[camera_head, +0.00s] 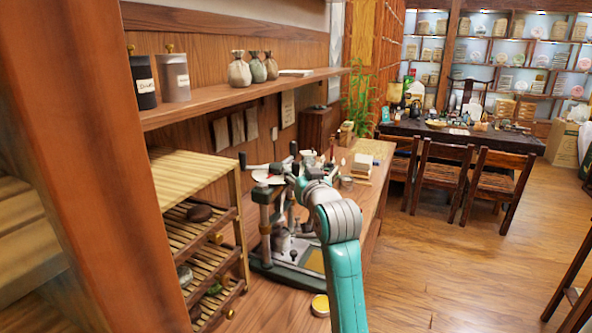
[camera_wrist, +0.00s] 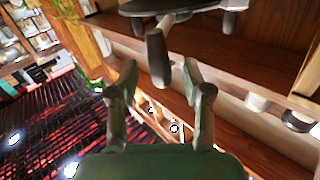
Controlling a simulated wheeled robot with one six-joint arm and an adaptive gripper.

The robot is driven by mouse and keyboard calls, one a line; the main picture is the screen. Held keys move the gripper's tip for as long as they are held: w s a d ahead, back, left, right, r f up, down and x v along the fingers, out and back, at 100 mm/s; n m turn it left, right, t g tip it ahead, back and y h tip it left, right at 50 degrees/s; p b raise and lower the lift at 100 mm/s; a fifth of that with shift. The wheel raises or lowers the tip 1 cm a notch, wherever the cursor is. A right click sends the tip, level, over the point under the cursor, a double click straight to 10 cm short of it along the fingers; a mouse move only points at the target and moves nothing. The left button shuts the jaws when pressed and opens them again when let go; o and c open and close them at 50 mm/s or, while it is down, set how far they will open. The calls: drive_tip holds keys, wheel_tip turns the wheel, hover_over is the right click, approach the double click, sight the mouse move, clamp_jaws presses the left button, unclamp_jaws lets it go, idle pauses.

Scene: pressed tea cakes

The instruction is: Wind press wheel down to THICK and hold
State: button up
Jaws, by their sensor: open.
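The press (camera_head: 265,222) stands on the wooden counter, with grey-green posts and a base. Its wheel (camera_head: 262,168) is at the top, with handles sticking up; part of it is hidden behind my wrist. In the wrist view, the wheel's dark underside (camera_wrist: 178,6) crosses the top edge. One grey handle (camera_wrist: 157,58) points towards my gripper (camera_wrist: 160,84). The two fingers are spread, one on each side of the handle's end, and gaps show on both sides. I cannot make out a THICK mark in either view.
A slatted bamboo rack (camera_head: 195,170) with tea cakes stands close left of the press. A wall shelf (camera_head: 240,97) with jars and pouches runs above. A reddish wooden post (camera_head: 100,170) fills the left foreground. The wooden floor (camera_head: 455,265) at right is clear.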

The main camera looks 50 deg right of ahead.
drive_tip(key=shift+x, duration=1.1)
clamp_jaws()
drive_tip(key=shift+w+a, duration=0.1)
drive_tip(key=shift+a, duration=0.05)
drive_tip(key=shift+w+a+m+g+h, duration=0.5)
drive_tip(key=shift+w+a+h, duration=0.2)
drive_tip(key=shift+w+a, duration=0.35)
drive_tip(key=shift+w+a+m+g+h, duration=0.5)
drive_tip(key=shift+w+a+h, duration=0.3)
drive_tip(key=shift+a, duration=0.45)
drive_tip(key=shift+w+a+m+g+h, duration=0.4)
drive_tip(key=shift+w+a+m+h, duration=0.2)
drive_tip(key=shift+w+a, duration=0.5)
